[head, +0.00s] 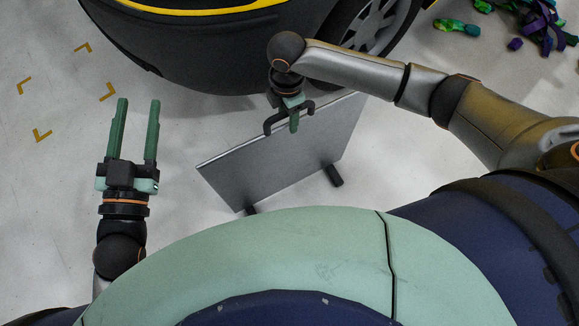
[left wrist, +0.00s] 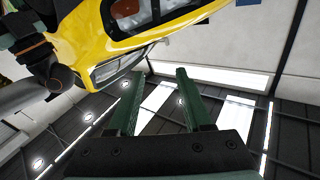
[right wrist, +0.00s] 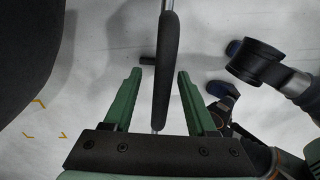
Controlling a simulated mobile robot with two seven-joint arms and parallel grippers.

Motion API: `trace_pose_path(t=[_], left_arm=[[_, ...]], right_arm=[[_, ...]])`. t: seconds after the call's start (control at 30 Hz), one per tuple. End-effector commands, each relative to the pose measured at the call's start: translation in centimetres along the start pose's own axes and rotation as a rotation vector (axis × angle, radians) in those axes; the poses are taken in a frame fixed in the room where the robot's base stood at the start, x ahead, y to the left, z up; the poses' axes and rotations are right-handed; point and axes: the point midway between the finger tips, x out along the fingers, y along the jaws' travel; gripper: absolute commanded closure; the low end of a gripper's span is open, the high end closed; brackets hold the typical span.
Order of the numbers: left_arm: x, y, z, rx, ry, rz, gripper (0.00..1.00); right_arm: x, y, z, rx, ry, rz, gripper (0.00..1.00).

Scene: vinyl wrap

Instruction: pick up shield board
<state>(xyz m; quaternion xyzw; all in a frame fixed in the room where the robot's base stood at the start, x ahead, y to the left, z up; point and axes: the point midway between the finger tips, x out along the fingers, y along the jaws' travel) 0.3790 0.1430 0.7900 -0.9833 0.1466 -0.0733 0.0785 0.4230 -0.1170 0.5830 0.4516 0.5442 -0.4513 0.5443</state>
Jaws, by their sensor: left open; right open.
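The shield board is a flat grey panel (head: 275,155) standing on black feet (head: 334,175), in the middle of the head view. A black handle (head: 272,125) sits at its top edge. My right gripper (head: 294,122) is open at that edge. In the right wrist view the black handle (right wrist: 166,85) lies lengthwise between the two green fingers, with a visible gap on each side. The panel shows there only as a thin edge. My left gripper (head: 138,103) is open and empty, pointing up the picture, left of the board and apart from it.
A dark and yellow car (head: 190,45) with its wheel (head: 375,35) stands just behind the board. Yellow corner marks (head: 40,135) lie on the pale floor at left. Crumpled coloured wrap (head: 540,25) lies at top right. Floor around my left gripper is clear.

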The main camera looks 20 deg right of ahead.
Motion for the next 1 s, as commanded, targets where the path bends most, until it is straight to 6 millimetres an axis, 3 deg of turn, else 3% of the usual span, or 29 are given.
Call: trace_pose_path(t=[0.5,0.67,0.9,1.0], left_arm=[[-1.4,-0.1,-10.3,0.125,0.432,0.01,0.5],[-1.9,0.0,-11.7,0.142,0.488,0.013,0.5],[-1.9,0.0,-11.9,0.143,0.493,0.014,0.5],[-1.9,0.0,-11.9,0.143,0.493,0.014,0.5]], right_arm=[[4.3,-0.2,0.4,0.0,-0.001,-0.001,0.43],[4.8,-0.2,0.4,-0.001,-0.001,0.0,0.43],[4.8,-0.2,0.4,-0.001,-0.001,0.0,0.43],[4.8,-0.2,0.4,0.0,-0.001,0.0,0.53]])
